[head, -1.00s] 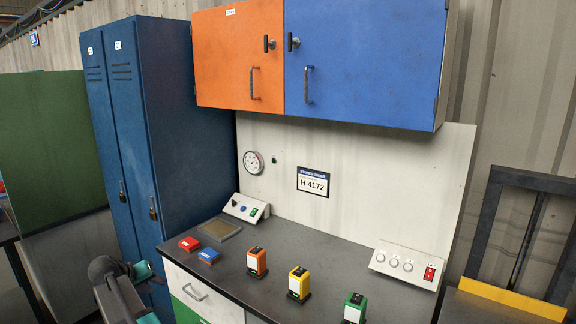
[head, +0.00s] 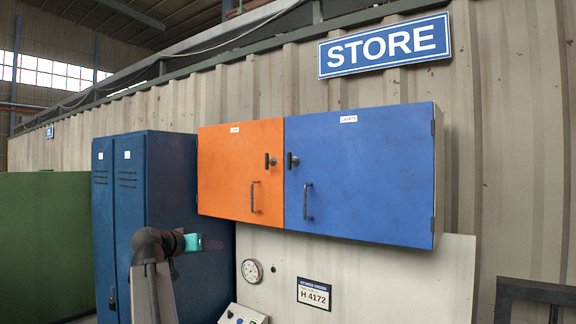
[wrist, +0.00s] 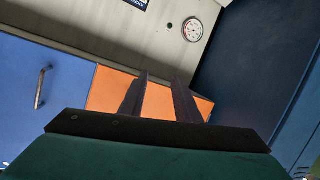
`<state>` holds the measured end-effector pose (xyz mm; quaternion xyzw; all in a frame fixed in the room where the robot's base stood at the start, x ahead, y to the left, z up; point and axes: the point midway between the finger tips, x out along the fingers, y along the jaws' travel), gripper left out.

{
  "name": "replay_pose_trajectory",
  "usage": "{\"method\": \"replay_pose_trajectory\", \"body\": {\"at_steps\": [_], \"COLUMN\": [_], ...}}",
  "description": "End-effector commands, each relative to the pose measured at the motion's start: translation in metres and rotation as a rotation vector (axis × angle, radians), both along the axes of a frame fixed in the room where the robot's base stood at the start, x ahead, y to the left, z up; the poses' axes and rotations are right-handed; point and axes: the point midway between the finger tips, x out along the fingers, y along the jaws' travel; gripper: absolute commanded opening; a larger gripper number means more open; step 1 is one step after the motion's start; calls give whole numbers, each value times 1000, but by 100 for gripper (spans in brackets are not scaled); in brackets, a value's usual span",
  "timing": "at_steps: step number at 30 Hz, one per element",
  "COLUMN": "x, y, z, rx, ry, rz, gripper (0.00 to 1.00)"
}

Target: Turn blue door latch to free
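The blue door (head: 365,175) is the right, wider door of the wall cabinet and looks closed. Its dark latch (head: 292,160) sits at its upper left edge, close to the orange door; the lever appears upright. The blue door's handle (head: 308,201) is below the latch and also shows in the wrist view (wrist: 41,88). My gripper (head: 212,243) is raised to the left of and below the latch, near the locker, touching nothing. In the wrist view my gripper's fingers (wrist: 159,78) are apart and empty, with the orange door behind them. The latch is not visible in the wrist view.
The orange door (head: 230,170) has its own latch (head: 269,161) and handle (head: 253,197) beside the blue door. A tall blue locker (head: 128,200) stands at the left. A gauge (head: 252,271) and an H 4172 sign (head: 314,293) are on the panel below the cabinet.

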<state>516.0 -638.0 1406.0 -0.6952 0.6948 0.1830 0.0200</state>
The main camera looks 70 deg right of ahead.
Motion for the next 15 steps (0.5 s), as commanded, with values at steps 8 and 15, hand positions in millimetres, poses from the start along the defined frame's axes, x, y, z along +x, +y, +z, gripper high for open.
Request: {"method": "replay_pose_trajectory", "body": {"at_steps": [8, 15], "x": [-81, -145], "y": [-15, -10], "z": [146, 239], "rx": [-160, -274], "ry": [-101, -168], "rz": [-130, -220], "gripper": [30, 30]}}
